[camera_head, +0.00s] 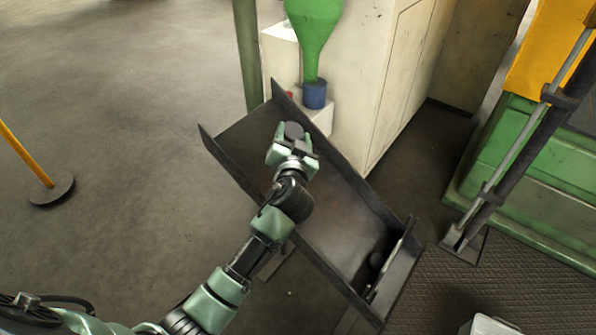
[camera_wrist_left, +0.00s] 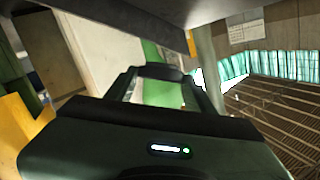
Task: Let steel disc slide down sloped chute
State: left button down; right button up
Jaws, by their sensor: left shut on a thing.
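The sloped chute (camera_head: 345,205) is a dark metal trough with raised side walls. It runs from the upper left to the lower right of the head view. My left gripper (camera_head: 291,138) is over the upper part of the chute, shut on the dark steel disc (camera_head: 292,130). A dark edge of the disc (camera_wrist_left: 160,72) shows between the fingers in the left wrist view. I cannot tell whether the disc touches the chute floor. A dark round thing (camera_head: 376,262) lies at the chute's lower end by an upright plate. My right gripper is not in view.
A green funnel (camera_head: 313,25) with a blue spout end (camera_head: 314,94) stands behind the chute's upper end, beside a cream cabinet (camera_head: 375,70). A green machine base (camera_head: 530,165) is at the right. A yellow post (camera_head: 25,155) stands at the left, with open floor between.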

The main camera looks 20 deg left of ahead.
pick_arm(q)
jog(key=shift+m+h, duration=0.3)
jog(key=shift+m, duration=0.2)
jog(key=shift+w+a+f+b, duration=0.3)
jog(key=shift+f+b, duration=0.5)
jog(key=shift+f, duration=0.75)
jog(key=shift+w+a+f+b, duration=0.2)
jog(key=shift+f+b, duration=0.55)
jog(key=shift+f, duration=0.85)
jog(key=shift+w+a+f+b, duration=0.3)
jog(key=shift+f+b, duration=0.5)
jog(key=shift+f, duration=0.75)
jog(key=shift+a+f+b, duration=0.35)
jog(key=shift+f+b, duration=0.1)
jog(key=shift+f, duration=0.15)
jog(key=shift+w+a+f+b, duration=0.2)
jog(key=shift+a+f+b, duration=0.35)
jog(key=shift+f, duration=0.2)
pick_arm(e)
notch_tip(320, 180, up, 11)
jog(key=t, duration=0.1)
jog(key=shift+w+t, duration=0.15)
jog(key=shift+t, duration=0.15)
pick_arm(q)
jog(key=shift+f, duration=0.1)
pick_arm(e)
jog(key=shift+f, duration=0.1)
